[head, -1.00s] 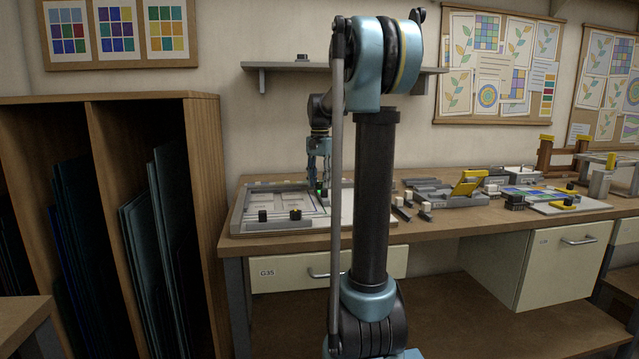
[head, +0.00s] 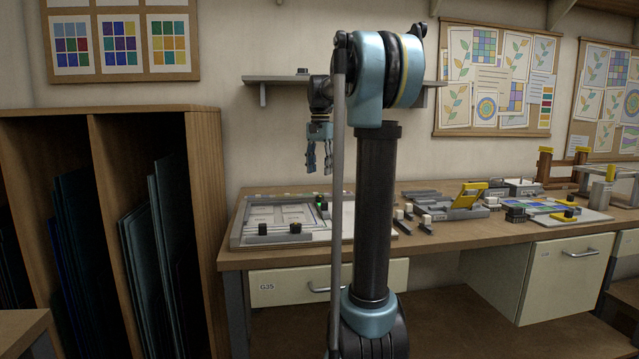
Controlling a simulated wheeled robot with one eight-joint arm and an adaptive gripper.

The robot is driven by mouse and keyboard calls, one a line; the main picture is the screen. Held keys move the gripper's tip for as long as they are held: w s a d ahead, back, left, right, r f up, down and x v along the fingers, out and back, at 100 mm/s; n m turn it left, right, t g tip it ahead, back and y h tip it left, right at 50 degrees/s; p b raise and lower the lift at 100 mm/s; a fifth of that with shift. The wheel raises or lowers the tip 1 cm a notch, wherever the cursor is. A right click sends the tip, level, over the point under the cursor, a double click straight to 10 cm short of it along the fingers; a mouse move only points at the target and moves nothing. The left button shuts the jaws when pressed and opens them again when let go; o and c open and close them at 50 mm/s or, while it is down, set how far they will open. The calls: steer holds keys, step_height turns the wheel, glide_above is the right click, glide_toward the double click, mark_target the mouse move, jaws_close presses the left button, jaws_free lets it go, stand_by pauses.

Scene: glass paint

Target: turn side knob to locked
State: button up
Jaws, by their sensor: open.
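My gripper (head: 319,160) hangs pointing down, its two fingers apart and empty, in the air above the back of a grey framed panel. The panel (head: 240,236) lies on the left part of the workbench. Two dark knobs stand on its front edge: a left knob (head: 263,229) and a right knob (head: 295,228). A small part with a green spot (head: 319,201) sits at the panel's back right, below my gripper.
A wooden rack (head: 205,170) with glass sheets stands left of the bench. A shelf (head: 270,80) is on the wall behind my gripper. Right of my arm are a grey fixture with a yellow lever (head: 470,193) and several small blocks.

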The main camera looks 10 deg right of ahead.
steer(key=shift+r, duration=1.25)
steer(key=n, duration=1.7)
glide_toward(319, 196)
steer(key=f, duration=0.8)
steer(key=shift+w+f, duration=0.2)
steer(key=shift+f, duration=0.1)
steer(key=c, duration=1.1)
